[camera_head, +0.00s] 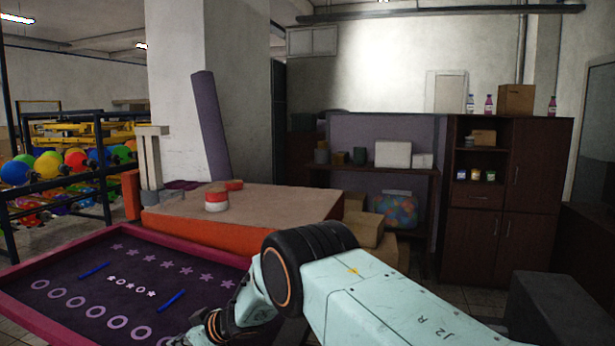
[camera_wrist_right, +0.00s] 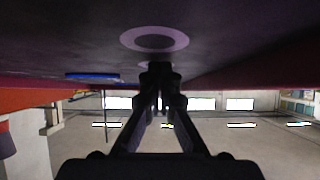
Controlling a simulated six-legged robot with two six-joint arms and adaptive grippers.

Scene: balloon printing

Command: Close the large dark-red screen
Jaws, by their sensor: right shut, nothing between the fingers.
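The large screen has a dark-red frame (camera_head: 60,256) around a dark purple panel (camera_head: 70,272) with rows of pale rings and stars. It fills the lower left of the head view, and its near edge is cut off. My right arm reaches in from the right over its near right part. In the right wrist view, my right gripper (camera_wrist_right: 159,70) is shut and empty, its tips close to the panel (camera_wrist_right: 225,45) by a pale ring. I cannot tell whether they touch it. My left gripper is not in view.
Two blue bars (camera_head: 172,300) lie on the panel. Behind the screen is an orange-sided table (camera_head: 270,200) with a red-and-white container (camera_head: 216,200). A rack of colourful balloons (camera_head: 60,170) stands at left. Boxes, shelves and a brown cabinet (camera_head: 530,190) stand at back right.

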